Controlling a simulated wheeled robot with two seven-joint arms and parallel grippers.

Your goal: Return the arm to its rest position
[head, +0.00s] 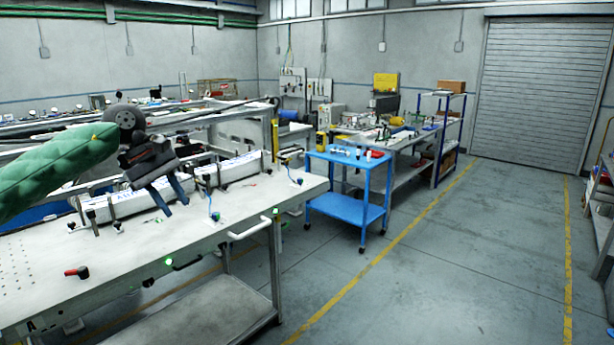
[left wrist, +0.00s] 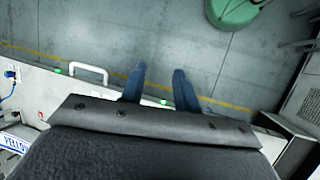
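My left arm in its green sleeve (head: 50,170) comes in from the left in the head view. My left gripper (head: 176,199) hangs above the white workbench (head: 190,240), fingers pointing down. In the left wrist view its two blue fingers (left wrist: 159,82) stand apart with nothing between them, so it is open and empty. Long white label magazines (head: 130,201) lie along the bench behind and beside the gripper, partly hidden by it. A label with blue letters (left wrist: 12,143) shows at the lower left in the wrist view. My right gripper is not in view.
The bench has a white handle (head: 250,228) at its front edge and a red-and-black knob (head: 77,272) near its left front. A blue cart (head: 348,208) stands beyond the bench's right end. The floor (head: 480,260) to the right is clear.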

